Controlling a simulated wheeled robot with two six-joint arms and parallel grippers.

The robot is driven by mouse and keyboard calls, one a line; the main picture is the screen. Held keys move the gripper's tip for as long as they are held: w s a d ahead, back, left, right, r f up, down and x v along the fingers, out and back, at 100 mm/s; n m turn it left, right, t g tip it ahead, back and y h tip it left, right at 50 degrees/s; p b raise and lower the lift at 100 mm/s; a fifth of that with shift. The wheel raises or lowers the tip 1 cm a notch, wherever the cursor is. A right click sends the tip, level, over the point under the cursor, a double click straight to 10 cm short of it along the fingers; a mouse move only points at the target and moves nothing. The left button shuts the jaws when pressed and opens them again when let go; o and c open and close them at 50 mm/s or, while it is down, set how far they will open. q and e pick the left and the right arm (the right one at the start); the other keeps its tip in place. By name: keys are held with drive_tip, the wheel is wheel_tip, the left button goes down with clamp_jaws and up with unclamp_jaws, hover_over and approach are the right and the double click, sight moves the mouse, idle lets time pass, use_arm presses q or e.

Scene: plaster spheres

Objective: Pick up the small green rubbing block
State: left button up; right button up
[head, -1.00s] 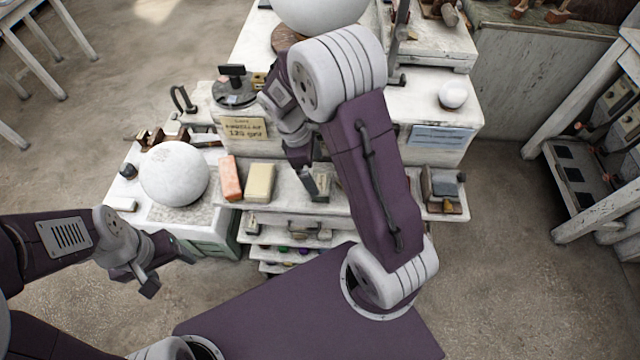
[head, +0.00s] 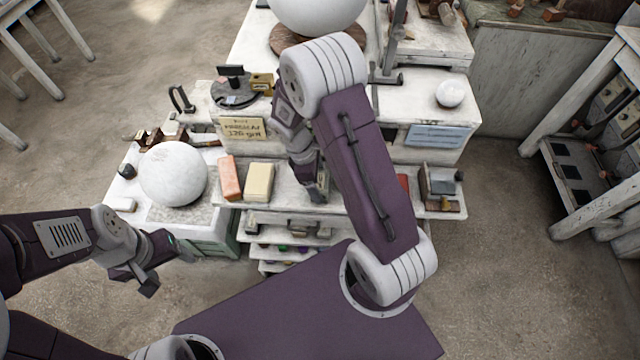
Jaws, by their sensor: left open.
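I cannot make out a small green rubbing block on the shelf top; my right arm hides part of that shelf. An orange block (head: 230,178) and a cream block (head: 259,182) lie side by side on the shelf. A red block (head: 403,184) shows partly, just right of my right arm. My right gripper (head: 316,192) points down over the shelf, right of the cream block; its jaws are too small and shaded to read. My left gripper (head: 168,274) is open and empty, low at the left, in front of the bench and away from the blocks.
A white plaster sphere (head: 173,173) rests on the left bench, a small sphere (head: 450,93) at the right. A label card (head: 243,129) stands behind the blocks. Open drawers (head: 285,235) with small coloured items lie below the shelf. A dark metal device (head: 441,184) sits at the shelf's right end.

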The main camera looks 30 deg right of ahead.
drive_tip(key=shift+w, duration=0.1)
drive_tip(key=shift+c, duration=1.1)
wheel_tip(320, 180, up, 18)
drive_tip(key=o, duration=1.2)
drive_tip(key=c, duration=1)
